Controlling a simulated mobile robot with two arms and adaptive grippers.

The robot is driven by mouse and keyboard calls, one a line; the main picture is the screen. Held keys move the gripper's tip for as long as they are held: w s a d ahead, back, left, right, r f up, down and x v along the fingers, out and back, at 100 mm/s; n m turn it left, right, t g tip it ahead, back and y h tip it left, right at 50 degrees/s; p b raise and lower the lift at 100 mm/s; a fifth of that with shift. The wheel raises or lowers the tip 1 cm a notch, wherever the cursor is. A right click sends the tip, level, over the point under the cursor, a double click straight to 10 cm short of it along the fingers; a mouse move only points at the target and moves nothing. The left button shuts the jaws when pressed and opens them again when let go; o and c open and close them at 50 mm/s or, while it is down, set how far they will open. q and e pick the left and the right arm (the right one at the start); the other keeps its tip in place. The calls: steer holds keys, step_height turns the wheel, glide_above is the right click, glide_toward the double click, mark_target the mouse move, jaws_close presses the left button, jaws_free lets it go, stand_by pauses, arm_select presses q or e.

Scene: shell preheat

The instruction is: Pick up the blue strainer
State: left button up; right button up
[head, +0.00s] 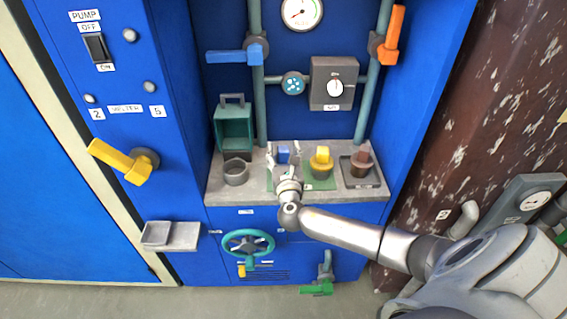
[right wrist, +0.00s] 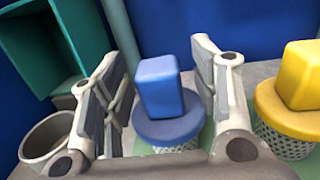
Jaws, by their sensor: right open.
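The blue strainer (right wrist: 162,92) has a block-shaped blue handle on a round blue lid, with a pale mesh basket below. In the head view its blue top (head: 284,154) shows on the grey counter, with its lower part hidden by my gripper. My right gripper (right wrist: 160,85) is open, with one finger on each side of the blue handle and visible space on both sides. In the head view the right gripper (head: 284,165) is over the strainer, pointing away from me. I cannot tell whether the fingers touch the lid. My left gripper does not show.
A yellow strainer (head: 321,162) stands close on the right, then a brown-topped one (head: 362,162) on a dark tray. A grey round cup (head: 235,172) and an open green box (head: 234,128) are on the left. Pipes and a blue wall stand behind the counter (head: 228,193).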

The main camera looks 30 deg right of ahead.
steer(key=c, duration=1.1)
steer(key=shift+c, duration=0.3)
steer(key=shift+r, duration=0.5)
step_height(320, 180, up, 3)
steer(key=shift+s+f+p, duration=0.15)
steer(key=shift+p, duration=0.15)
steer(key=s+d+r+p, duration=0.1)
steer(key=s+d+r, duration=0.2)
steer(key=s+r, duration=0.6)
steer(key=s, duration=0.4)
steer(key=shift+s, duration=0.15)
